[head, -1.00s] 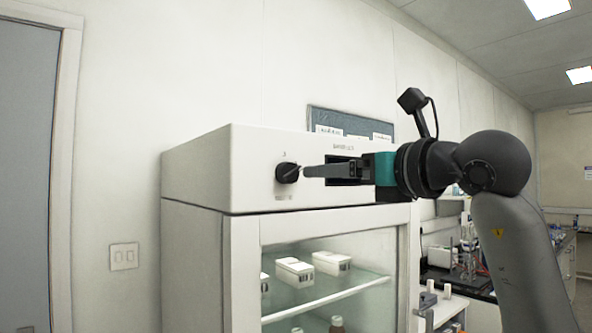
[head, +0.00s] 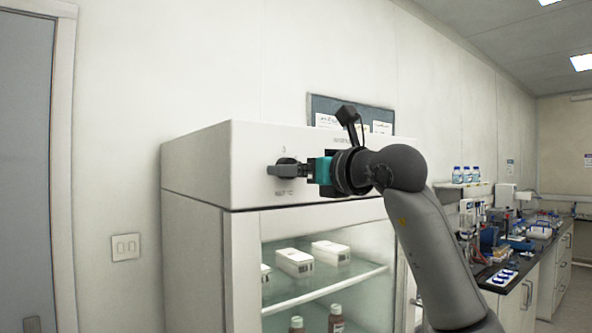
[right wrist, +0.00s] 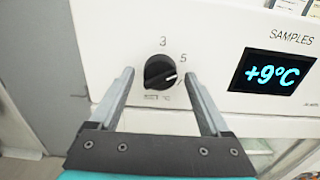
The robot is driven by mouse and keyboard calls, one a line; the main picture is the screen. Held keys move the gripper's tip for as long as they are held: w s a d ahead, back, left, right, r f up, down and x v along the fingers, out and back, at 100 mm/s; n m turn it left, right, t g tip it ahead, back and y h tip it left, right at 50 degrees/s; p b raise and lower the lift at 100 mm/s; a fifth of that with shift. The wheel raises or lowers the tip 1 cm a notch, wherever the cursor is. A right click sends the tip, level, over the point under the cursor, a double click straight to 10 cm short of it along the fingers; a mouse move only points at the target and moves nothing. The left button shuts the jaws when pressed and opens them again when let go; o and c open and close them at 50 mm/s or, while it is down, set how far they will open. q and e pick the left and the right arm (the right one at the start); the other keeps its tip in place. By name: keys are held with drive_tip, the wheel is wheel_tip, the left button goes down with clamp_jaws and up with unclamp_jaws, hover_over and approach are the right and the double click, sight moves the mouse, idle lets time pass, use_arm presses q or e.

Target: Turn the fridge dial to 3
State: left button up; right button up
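The fridge (head: 195,240) is a white cabinet with a black round dial (right wrist: 159,71) on its upper front panel. In the right wrist view the numbers 3, 5 and 7 are printed around the dial, 3 above it. The dial's white mark points right, near the 7. My right gripper (right wrist: 160,75) is open, with one finger on each side of the dial; I cannot tell if either touches it. In the head view my right gripper (head: 288,170) is at the panel and partly covers the dial. My left gripper is not in view.
A lit display (right wrist: 274,74) beside the dial reads +9°C. Below the panel is a glass front with white boxes (head: 330,252) and bottles (head: 336,318) on shelves. A cluttered lab bench (head: 505,265) stands at the right.

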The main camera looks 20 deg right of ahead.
clamp_jaws()
idle(0.4)
drive_tip(key=shift+n, duration=0.4)
drive_tip(key=n, duration=1.1)
drive_tip(key=shift+d, duration=0.1)
idle(0.5)
drive_tip(key=shift+o, duration=0.4)
unclamp_jaws()
